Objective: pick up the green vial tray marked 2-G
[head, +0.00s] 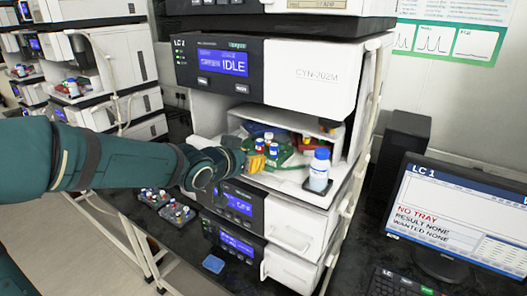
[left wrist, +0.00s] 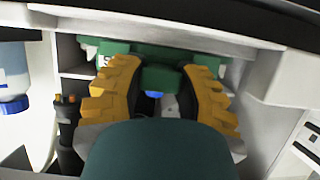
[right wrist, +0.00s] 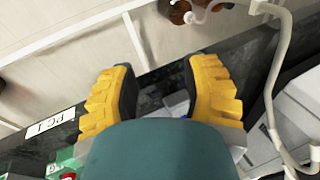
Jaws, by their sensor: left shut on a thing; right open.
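A green vial tray (head: 290,160) with red-, blue- and white-topped vials sits in the open bay of the LC 1 instrument. My left gripper (head: 250,158) reaches into the bay from the left, its yellow fingers at the tray's near left side. In the left wrist view, the fingers (left wrist: 160,72) are shut on the near part of the green tray (left wrist: 150,52). The tray's marking cannot be read. My right gripper (right wrist: 160,72) shows only in the right wrist view, open and empty, over a dark bench edge and pale floor.
A white bottle with a blue cap (head: 318,175) stands at the bay's front right, near the tray. Two dark vial trays (head: 153,197) (head: 178,213) lie on the black bench. The monitor (head: 460,215) at right reads "NO TRAY". Bay walls enclose the left gripper closely.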

